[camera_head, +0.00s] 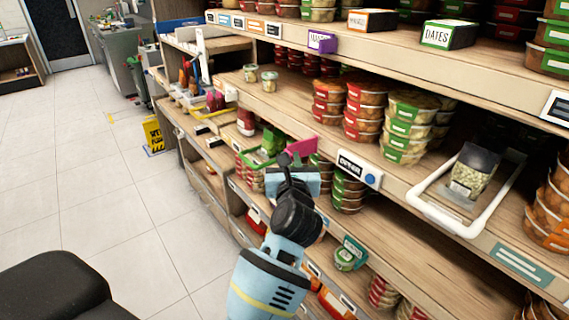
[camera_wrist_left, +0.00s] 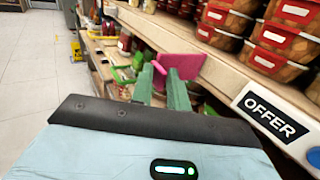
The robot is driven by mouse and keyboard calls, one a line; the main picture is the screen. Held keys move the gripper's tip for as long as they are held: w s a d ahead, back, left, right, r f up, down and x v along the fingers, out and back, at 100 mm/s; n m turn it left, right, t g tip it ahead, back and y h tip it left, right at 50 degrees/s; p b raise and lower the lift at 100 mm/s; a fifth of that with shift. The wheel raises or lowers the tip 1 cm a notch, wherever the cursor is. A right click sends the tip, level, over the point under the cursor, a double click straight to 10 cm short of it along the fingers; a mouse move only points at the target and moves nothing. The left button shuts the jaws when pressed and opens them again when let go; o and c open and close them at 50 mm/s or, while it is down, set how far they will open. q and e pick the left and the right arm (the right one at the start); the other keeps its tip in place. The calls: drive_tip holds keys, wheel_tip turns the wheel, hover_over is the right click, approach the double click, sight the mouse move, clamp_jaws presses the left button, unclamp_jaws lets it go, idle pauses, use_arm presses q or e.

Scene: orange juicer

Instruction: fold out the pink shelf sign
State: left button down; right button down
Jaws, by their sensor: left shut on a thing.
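The pink shelf sign (camera_head: 302,146) stands out from the front edge of the middle shelf, left of the OFFER label. In the left wrist view the pink sign (camera_wrist_left: 184,64) is a flat panel just beyond my fingertips. My left gripper (camera_head: 288,160) is at the sign. In the wrist view the green fingers of the left gripper (camera_wrist_left: 164,80) are close around a pink edge, shut on the sign. The fingers partly hide where the sign meets the shelf. My right gripper is in neither view.
The OFFER label (camera_head: 357,168) sits on the shelf edge just right of the sign. Stacked tubs (camera_head: 365,109) stand behind it. A white-framed tray (camera_head: 464,200) is farther right. A green basket (camera_head: 262,156) is close left of the gripper.

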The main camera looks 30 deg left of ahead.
use_arm(q)
drive_tip(key=shift+w+d+r+h, duration=0.1)
drive_tip(key=shift+d+r+h, duration=0.05)
drive_tip(key=shift+d, duration=0.3)
drive_tip(key=shift+w+d+r+h, duration=0.1)
drive_tip(key=shift+d+r+h, duration=0.05)
drive_tip(key=shift+d, duration=0.3)
drive_tip(key=c, duration=1.7)
unclamp_jaws()
drive_tip(key=shift+d, duration=0.1)
drive_tip(key=shift+o, duration=0.8)
drive_tip(key=shift+w+d+f, duration=0.1)
drive_tip(key=shift+w+d, duration=0.05)
drive_tip(key=shift+w, duration=0.15)
drive_tip(key=shift+s, duration=0.25)
